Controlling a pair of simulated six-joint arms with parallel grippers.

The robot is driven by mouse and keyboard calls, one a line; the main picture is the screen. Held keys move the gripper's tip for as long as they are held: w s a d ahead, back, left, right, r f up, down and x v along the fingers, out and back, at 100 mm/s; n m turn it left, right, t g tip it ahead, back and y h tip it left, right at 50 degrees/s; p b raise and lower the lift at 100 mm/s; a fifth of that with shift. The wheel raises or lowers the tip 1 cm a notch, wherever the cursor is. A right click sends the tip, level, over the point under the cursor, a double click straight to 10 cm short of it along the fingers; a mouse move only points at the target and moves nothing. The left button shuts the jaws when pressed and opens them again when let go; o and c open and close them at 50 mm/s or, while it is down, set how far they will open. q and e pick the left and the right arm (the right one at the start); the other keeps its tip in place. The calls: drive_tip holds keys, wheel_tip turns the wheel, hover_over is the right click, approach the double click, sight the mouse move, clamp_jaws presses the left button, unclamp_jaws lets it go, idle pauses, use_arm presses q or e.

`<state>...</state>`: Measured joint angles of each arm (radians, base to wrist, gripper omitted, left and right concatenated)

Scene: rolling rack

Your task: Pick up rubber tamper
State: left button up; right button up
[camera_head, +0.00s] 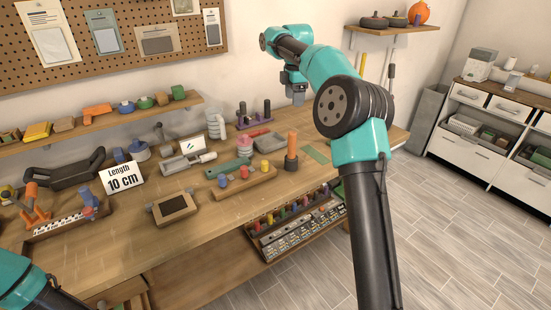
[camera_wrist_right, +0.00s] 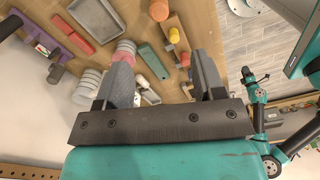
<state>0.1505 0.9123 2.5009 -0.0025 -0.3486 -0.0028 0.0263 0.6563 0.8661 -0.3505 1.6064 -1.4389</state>
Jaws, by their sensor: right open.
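What looks like the rubber tamper is an upright piece with an orange handle (camera_head: 291,145) and a darker base, near the right end of the workbench. I cannot be sure that it is the tamper. In the right wrist view its round orange top (camera_wrist_right: 158,10) shows near the top edge, beyond the fingers. My right gripper (camera_head: 298,98) is in the air above the back right of the bench, apart from it. In the wrist view its two grey fingers (camera_wrist_right: 165,78) are spread with nothing held between them. My left gripper is out of the head view; only part of my left arm shows.
A wooden block with coloured pegs (camera_head: 240,184) stands left of the orange piece. A green block (camera_wrist_right: 153,60) and a pink-and-white stack (camera_wrist_right: 85,88) lie near the fingers in the wrist view. A "Length 10 cm" sign (camera_head: 121,180) and several tools crowd the bench's left. The bench's front is mostly clear.

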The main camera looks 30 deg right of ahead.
drive_tip(key=shift+s+d, duration=0.1)
approach(292, 140)
drive_tip(key=f, duration=0.4)
drive_tip(key=w+d+f, duration=0.1)
drive_tip(key=shift+f, duration=0.4)
drive_tip(key=shift+w+a+f, duration=0.1)
drive_tip(key=shift+w+f, duration=0.05)
drive_tip(key=shift+f, duration=2.45)
